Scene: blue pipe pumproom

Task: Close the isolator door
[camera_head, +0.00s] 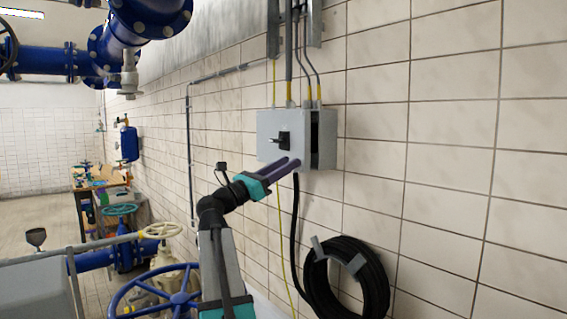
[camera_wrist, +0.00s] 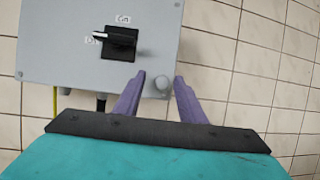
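The grey isolator box (camera_head: 328,145) is fixed to the tiled wall, with cables entering at its top. Its door (camera_head: 270,124) stands ajar, with a dark gap along its right edge. The door carries a black rotary switch (camera_head: 283,141), which also shows in the wrist view (camera_wrist: 120,42). My gripper (camera_head: 293,162) is at the lower right of the door.
A black cable coil (camera_head: 343,308) hangs on the wall below the box. Blue pipes (camera_head: 140,20) run at the upper left. The wall right of the box is bare.

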